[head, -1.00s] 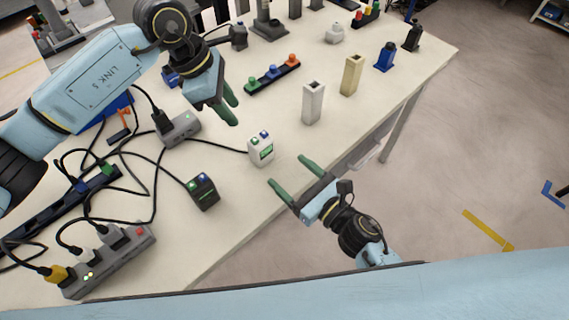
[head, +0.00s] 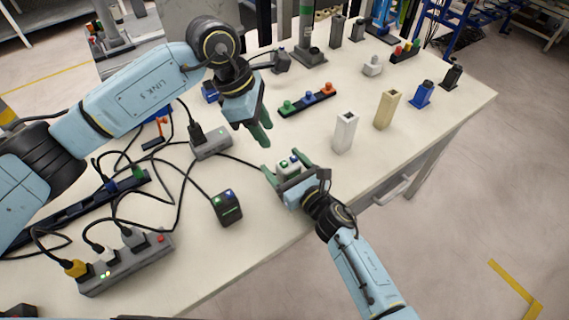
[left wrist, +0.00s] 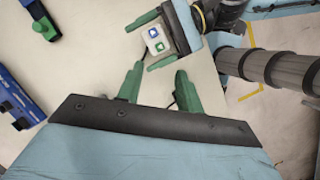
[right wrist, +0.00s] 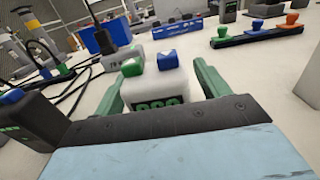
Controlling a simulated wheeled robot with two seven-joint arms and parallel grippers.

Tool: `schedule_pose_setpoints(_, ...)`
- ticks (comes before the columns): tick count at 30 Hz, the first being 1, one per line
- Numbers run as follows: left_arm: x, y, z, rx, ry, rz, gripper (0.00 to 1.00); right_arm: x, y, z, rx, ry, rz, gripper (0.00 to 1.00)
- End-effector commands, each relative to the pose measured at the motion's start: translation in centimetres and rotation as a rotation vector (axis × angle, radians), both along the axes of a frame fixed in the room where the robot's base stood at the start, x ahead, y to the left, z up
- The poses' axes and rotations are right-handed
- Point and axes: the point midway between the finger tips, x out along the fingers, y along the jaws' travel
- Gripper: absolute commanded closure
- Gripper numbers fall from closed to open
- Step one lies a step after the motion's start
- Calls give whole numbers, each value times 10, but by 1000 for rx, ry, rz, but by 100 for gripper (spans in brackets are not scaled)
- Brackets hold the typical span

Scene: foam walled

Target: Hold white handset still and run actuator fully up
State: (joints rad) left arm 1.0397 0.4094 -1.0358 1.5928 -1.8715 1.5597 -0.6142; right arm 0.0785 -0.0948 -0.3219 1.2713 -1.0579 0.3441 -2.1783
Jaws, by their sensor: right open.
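The white handset (head: 288,168) has a green button, a blue button and a lit green display. It stands upright on the table near its front edge. My right gripper (head: 286,161) is open, with one finger on each side of the handset; in the right wrist view the handset (right wrist: 155,90) sits between the fingers, with gaps visible. My left gripper (head: 265,133) is open and empty, above the table just behind the handset. The left wrist view shows the handset's buttons (left wrist: 157,40) beyond the left fingertips. A grey post (head: 306,30) at the back may be the actuator.
A black handset (head: 228,210) with similar buttons stands to the left. Cables run to a grey box (head: 211,144) and a power strip (head: 126,265). A strip of coloured knobs (head: 307,101) lies behind; white (head: 345,133) and tan (head: 386,110) posts stand right.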

Motion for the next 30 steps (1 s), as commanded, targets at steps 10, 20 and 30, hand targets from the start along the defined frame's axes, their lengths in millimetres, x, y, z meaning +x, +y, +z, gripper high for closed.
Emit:
schedule_pose_setpoints(10,0,0,0,0,0,0,64,0,0,0,0,0,0,44)
schedule_pose_setpoints(20,0,0,0,0,0,0,73,0,0,0,0,0,0,77)
schedule_pose_setpoints(30,0,0,0,0,0,0,100,0,0,0,0,0,0,77)
